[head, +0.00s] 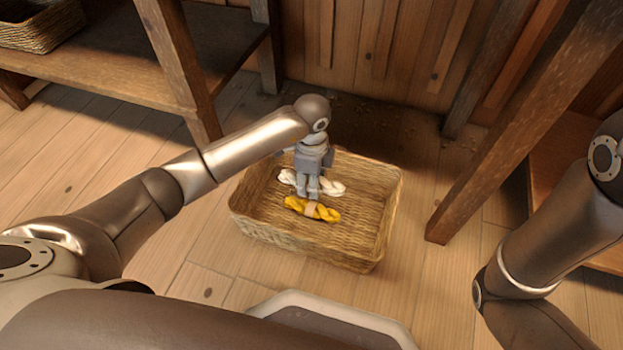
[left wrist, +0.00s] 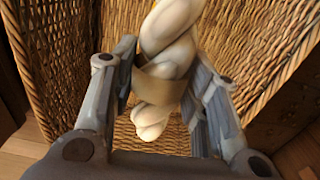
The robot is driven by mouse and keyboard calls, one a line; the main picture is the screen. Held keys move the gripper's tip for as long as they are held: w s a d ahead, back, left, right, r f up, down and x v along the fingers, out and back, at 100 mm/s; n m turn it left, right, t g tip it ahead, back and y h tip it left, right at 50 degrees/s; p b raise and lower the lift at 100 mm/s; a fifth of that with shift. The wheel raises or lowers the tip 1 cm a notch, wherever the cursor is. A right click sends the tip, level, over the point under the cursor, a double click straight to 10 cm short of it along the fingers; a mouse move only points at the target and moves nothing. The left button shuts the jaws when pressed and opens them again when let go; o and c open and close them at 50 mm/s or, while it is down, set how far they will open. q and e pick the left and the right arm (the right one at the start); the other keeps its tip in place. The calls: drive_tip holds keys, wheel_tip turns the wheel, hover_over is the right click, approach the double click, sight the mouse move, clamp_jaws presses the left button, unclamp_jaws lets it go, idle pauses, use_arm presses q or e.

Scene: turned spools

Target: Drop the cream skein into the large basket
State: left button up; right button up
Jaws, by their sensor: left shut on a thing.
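The cream skein (head: 331,187) is a twisted bundle with a tan band, which shows in the left wrist view (left wrist: 166,60). My left gripper (head: 307,192) is shut on it around the band; the fingers stand on both sides of it in the left wrist view (left wrist: 160,82). The large wicker basket (head: 372,225) stands on the floor, and the gripper and skein are over its inside. I cannot tell whether the skein touches the basket's bottom. The gripper hides the skein's middle in the head view. My right gripper is out of view.
A yellow skein (head: 312,209) with a pale band is in the basket, just in front of the cream one. A smaller wicker basket (head: 40,28) sits on a wooden shelf (head: 110,65) at upper left. A wooden post (head: 500,130) rises right of the large basket.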

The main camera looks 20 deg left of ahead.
use_arm(q)
drive_tip(key=o, duration=1.1)
wheel_tip(320, 180, up, 12)
